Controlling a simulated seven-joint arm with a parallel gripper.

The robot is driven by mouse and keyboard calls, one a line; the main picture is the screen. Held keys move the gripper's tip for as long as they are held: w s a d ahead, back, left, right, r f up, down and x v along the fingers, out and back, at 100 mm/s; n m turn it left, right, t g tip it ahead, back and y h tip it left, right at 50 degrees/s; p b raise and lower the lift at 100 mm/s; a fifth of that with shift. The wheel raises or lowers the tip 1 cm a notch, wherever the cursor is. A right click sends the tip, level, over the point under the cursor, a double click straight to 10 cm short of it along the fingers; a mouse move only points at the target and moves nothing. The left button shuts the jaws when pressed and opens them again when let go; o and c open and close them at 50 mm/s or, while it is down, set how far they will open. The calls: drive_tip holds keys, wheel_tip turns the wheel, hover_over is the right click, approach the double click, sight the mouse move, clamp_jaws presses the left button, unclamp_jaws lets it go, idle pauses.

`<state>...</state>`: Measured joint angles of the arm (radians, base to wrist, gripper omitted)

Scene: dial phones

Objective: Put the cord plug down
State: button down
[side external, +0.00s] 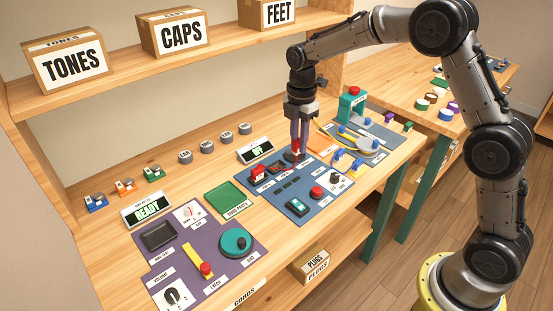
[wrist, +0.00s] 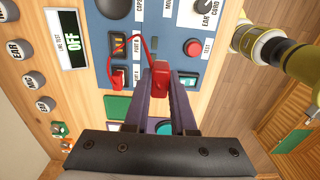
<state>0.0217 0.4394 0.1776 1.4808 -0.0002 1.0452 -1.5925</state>
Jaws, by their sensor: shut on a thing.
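My gripper (side external: 299,146) is over the blue-grey panel (side external: 258,187), its purple fingers pointing down and shut on a red cord plug (side external: 291,156). In the wrist view the red plug (wrist: 187,80) shows at the fingertips (wrist: 172,82). A thin red cord (wrist: 135,38) loops from it to a second red plug (wrist: 118,78) at the panel's ports. The side view shows a red piece (side external: 258,172) at the port area too. Whether the held plug touches the panel is hard to tell.
The line-test display (side external: 255,150) reads OFF. A red test button (side external: 317,192) and dark knob (side external: 337,178) are on the panel. A green tray (side external: 230,201) lies to its left, beside a purple panel (side external: 190,262). A grey panel with a yellow cord (side external: 330,132) lies behind.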

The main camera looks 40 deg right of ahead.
hover_over(278, 169)
wheel_tip(278, 169, down, 6)
drive_tip(key=shift+s+f, duration=0.1)
drive_tip(key=shift+f, duration=0.15)
drive_tip(key=shift+w+f, duration=0.5)
drive_tip(key=shift+f, duration=1.55)
drive_tip(key=shift+f, duration=0.35)
drive_tip(key=shift+s+f, duration=0.1)
drive_tip(key=shift+f, duration=0.3)
drive_tip(key=c, duration=0.7)
unclamp_jaws()
drive_tip(key=shift+s+f, duration=0.15)
drive_tip(key=shift+c, duration=0.2)
drive_tip(key=shift+s, duration=0.1)
wheel_tip(278, 169, up, 14)
drive_tip(key=shift+w, duration=0.25)
